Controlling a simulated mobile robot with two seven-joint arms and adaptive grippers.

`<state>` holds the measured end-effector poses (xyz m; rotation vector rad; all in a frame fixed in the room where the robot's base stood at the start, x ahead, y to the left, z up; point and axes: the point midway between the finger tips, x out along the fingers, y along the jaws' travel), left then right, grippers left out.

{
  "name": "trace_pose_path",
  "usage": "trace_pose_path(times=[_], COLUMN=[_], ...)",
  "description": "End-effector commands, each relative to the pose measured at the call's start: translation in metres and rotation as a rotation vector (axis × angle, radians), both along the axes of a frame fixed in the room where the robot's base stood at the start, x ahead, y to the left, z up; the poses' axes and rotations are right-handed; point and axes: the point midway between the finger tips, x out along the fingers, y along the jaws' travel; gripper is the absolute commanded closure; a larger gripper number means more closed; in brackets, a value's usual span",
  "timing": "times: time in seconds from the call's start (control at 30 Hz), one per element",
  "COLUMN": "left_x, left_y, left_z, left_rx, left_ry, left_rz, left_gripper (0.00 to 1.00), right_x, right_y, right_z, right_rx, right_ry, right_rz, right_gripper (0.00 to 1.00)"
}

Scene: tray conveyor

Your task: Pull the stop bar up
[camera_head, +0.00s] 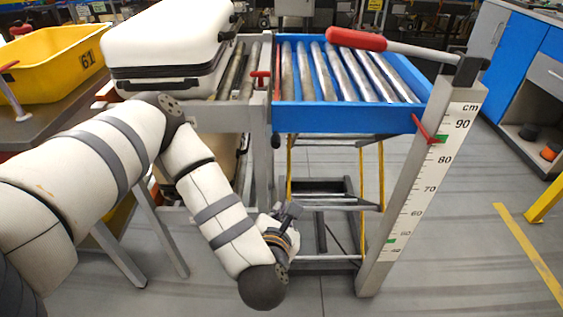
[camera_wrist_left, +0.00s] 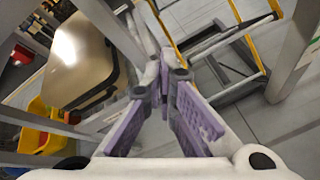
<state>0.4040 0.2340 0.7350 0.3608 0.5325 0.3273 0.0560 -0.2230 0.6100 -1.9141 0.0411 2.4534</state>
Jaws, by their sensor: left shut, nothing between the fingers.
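A small red handle (camera_head: 261,75) tops a grey upright (camera_head: 262,165) between the suitcase's roller section and the blue-framed roller section; it looks like the stop bar, but I cannot be sure. My left gripper (camera_head: 289,212) is low in front of the conveyor, below and slightly right of that handle, and apart from it. In the left wrist view its purple-padded fingers (camera_wrist_left: 166,75) are shut with nothing between them. The wrist hides part of the gripper in the head view. My right gripper is not in view.
A white suitcase (camera_head: 168,45) lies on the left rollers. A red-handled lever (camera_head: 357,39) reaches over the blue-framed conveyor (camera_head: 345,119) from a post with a cm scale (camera_head: 427,180). A yellow bin (camera_head: 50,68) stands far left. Open floor (camera_head: 470,240) lies right.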

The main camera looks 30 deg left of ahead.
Motion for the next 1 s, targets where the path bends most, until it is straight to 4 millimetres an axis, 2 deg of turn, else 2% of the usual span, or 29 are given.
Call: trace_pose_path(times=[0.03,0.1,0.2,0.5,0.67,0.77,0.83,1.0], left_x=[0.005,0.009,0.011,0.011,0.018,0.028,0.041,0.071], left_y=[0.015,0.029,0.038,0.038,0.044,0.052,0.061,0.082], left_z=[0.008,0.019,0.027,0.028,0.015,0.006,0.011,0.002], left_rx=[-0.053,-0.113,-0.153,-0.157,-0.154,-0.155,-0.153,-0.153], left_ry=[-0.073,-0.16,-0.221,-0.227,-0.211,-0.209,-0.222,-0.227], left_rz=[0.102,0.205,0.27,0.273,0.276,0.276,0.276,0.273], left_gripper=[1.0,1.0,1.0,1.0,1.0,1.0,1.0,1.0], right_x=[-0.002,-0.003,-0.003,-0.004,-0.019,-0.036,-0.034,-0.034], right_y=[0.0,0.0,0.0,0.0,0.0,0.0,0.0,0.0], right_z=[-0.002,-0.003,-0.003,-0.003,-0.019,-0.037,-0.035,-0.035], right_rx=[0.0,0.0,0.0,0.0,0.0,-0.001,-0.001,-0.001], right_ry=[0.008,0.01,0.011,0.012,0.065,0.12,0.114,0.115], right_rz=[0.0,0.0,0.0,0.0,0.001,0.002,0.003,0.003], right_gripper=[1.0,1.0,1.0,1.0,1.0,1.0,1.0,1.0])
